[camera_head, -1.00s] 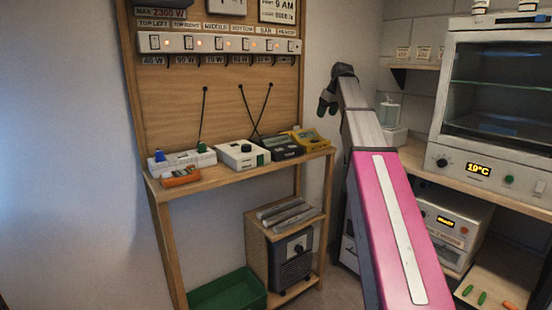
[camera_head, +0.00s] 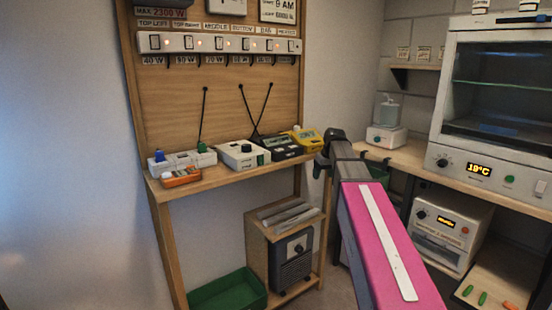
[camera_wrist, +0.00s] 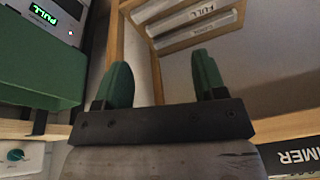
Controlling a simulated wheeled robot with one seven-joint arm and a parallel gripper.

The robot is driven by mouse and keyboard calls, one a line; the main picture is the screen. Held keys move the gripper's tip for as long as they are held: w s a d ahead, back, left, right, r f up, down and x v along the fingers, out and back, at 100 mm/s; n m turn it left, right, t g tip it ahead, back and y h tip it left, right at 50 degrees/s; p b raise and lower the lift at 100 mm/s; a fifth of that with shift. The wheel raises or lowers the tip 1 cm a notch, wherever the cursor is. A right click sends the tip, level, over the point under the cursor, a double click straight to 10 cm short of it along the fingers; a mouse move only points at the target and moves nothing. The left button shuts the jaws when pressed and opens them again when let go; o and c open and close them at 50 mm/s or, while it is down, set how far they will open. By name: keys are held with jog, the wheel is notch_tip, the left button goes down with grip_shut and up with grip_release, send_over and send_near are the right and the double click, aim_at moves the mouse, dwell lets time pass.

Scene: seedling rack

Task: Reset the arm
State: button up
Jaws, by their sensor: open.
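My gripper (camera_head: 318,172) is at the end of my pink and grey arm, just right of the wooden bench's right end in the head view. It points down and holds nothing that I can see. In the wrist view my gripper (camera_wrist: 164,72) shows two green fingers spread apart, with nothing between them.
The wooden bench (camera_head: 225,176) carries a white box (camera_head: 241,153), a black device (camera_head: 282,147) and a yellow meter (camera_head: 304,138). A green tray (camera_head: 228,292) sits low. To the right are a white dispenser (camera_head: 386,136) and an oven-like cabinet (camera_head: 500,90).

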jog(key=s+a+f+m+g+h, duration=0.1)
jog(key=s+f+m, duration=0.3)
jog(key=s+f, duration=2.2)
notch_tip(320, 180, down, 2)
jog(key=shift+f+g+h, duration=0.1)
jog(key=shift+g+h, duration=0.2)
jog(key=shift+g, duration=0.3)
